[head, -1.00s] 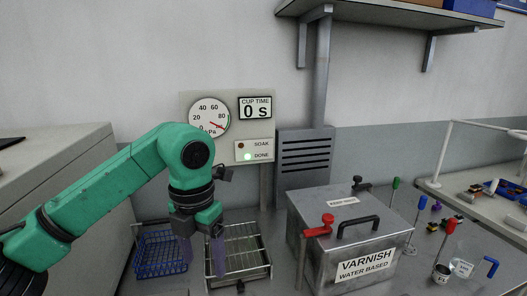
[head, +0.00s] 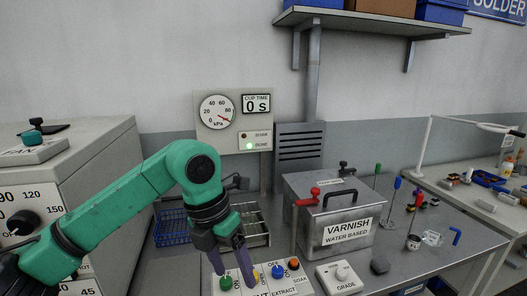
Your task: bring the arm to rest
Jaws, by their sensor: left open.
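My left arm is green and comes in from the left in the head view. My left gripper (head: 234,274) points down with its two purple-grey fingers apart, and nothing shows between them. It hangs over the white control panel (head: 293,287) at the front of the bench, near a green knob (head: 226,283) and a yellow knob (head: 255,275). I cannot tell whether the fingers touch the panel. My right gripper is not in view.
A metal varnish tank (head: 335,215) with a red-handled valve stands right of the arm. A wire tray (head: 257,238) and a blue basket (head: 172,228) lie behind the gripper. A grey cabinet (head: 105,165) stands left. A gauge panel (head: 235,122) shows 0 s and a lit green DONE lamp.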

